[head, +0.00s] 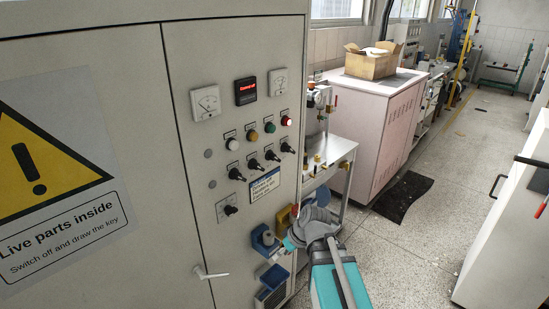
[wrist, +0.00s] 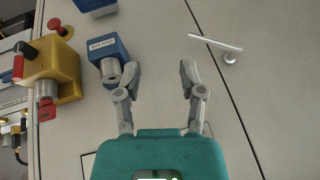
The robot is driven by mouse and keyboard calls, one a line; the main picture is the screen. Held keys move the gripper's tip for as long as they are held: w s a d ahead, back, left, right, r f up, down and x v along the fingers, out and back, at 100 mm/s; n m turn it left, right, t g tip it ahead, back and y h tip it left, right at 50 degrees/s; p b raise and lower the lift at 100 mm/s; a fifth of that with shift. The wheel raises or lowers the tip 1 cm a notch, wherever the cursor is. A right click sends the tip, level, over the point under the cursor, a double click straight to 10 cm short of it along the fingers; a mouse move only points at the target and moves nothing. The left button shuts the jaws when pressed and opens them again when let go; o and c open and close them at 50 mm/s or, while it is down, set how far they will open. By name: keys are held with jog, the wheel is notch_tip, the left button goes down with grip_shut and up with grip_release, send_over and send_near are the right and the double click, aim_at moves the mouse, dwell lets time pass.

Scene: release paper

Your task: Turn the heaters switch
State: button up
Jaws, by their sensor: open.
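The grey control cabinet carries a row of black rotary switches (head: 254,163) under coloured lamps in the head view. One more black switch (head: 230,210) sits lower on a pale plate. The labels are too small to read, so I cannot tell which is the heaters switch. None of these switches shows in the wrist view. My gripper (wrist: 158,75) is open and empty in front of the cabinet, with bare panel between its fingers. In the head view my arm is below and right of the switches, by the cabinet's right edge.
A blue socket (wrist: 108,48) is close beside the left finger in the wrist view. A yellow box (wrist: 58,72) with red parts sticks out farther left. A metal door handle (wrist: 215,42) is at upper right. A metal side table (head: 332,152) stands right of the cabinet.

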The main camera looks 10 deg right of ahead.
jog(key=w+r+n+t+y, duration=0.2)
jog(key=w+r+n, duration=0.1)
jog(key=w+r, duration=0.1)
jog(key=n+t+y+p, duration=0.35)
jog(key=n+t, duration=0.35)
jog(key=t, duration=0.3)
send_near(278, 159)
jog(key=v, duration=0.3)
jog(key=x, duration=1.3)
jog(key=shift+w+a, duration=0.25)
jog(key=shift+a, duration=0.05)
